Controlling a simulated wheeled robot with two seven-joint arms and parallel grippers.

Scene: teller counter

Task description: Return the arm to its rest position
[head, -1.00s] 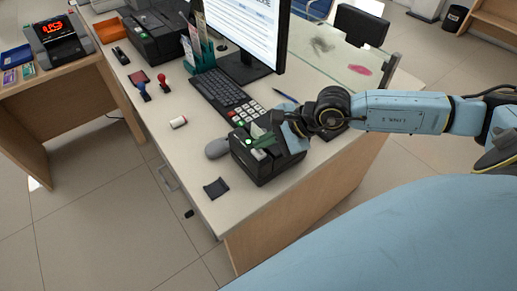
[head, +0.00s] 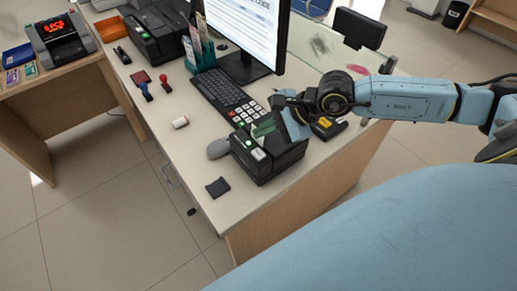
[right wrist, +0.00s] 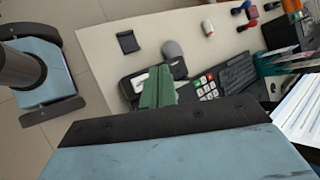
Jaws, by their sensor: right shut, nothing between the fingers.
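My right gripper (head: 263,130) is shut and empty, its green fingers together. In the head view it appears over the top of a black boxy device (head: 275,166) with a green button; I cannot tell whether it touches it. My right arm (head: 400,101) reaches in from the right across the counter. In the right wrist view the shut green fingers (right wrist: 157,88) show in front of the device, hiding part of it. My left gripper is not in view.
The counter (head: 235,200) holds a grey mouse (head: 218,149), a keyboard (head: 224,92), a monitor (head: 240,30) and a small black pad (head: 217,187). A black item with an orange label (head: 331,127) lies just below my right arm. Stamps (head: 164,86) stand to the left.

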